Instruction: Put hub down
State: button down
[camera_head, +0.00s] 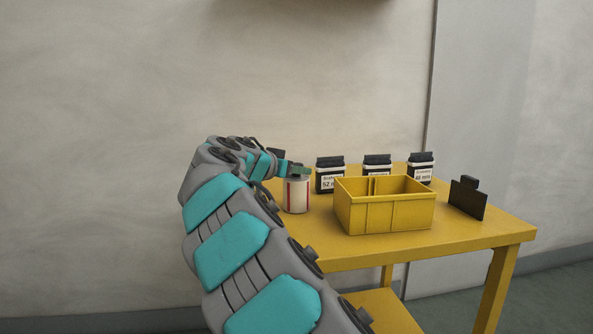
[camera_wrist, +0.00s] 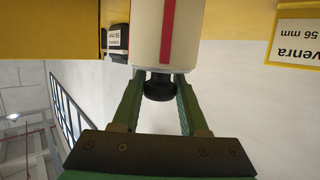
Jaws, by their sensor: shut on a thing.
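A white cylinder with red stripes (camera_head: 296,195), which I take to be the hub, is upright at the table's left side. In the wrist view the hub (camera_wrist: 168,35) has a black knob at the end facing me. My gripper (camera_head: 297,170) is over its top. In the wrist view the green fingers of my gripper (camera_wrist: 162,80) are closed in around the knob. The hub's base is at or very near the yellow tabletop (camera_head: 400,247); I cannot tell whether it touches.
A yellow divided bin (camera_head: 384,213) stands right of the hub. Black containers with white labels (camera_head: 330,175) (camera_head: 377,166) (camera_head: 421,168) stand behind it. A dark upright plate (camera_head: 467,199) is at the right. The table's front strip is clear.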

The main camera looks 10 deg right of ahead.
jog(key=shift+f, duration=0.15)
jog(key=shift+c, duration=2.2)
grip_release()
jog(key=shift+s+a+r, duration=0.1)
jog(key=shift+r, duration=0.1)
jog(key=b+v, duration=0.1)
jog(key=v, duration=1)
jog(key=shift+s+a+b, duration=0.2)
jog(key=shift+b, duration=0.1)
jog(key=shift+r, duration=0.15)
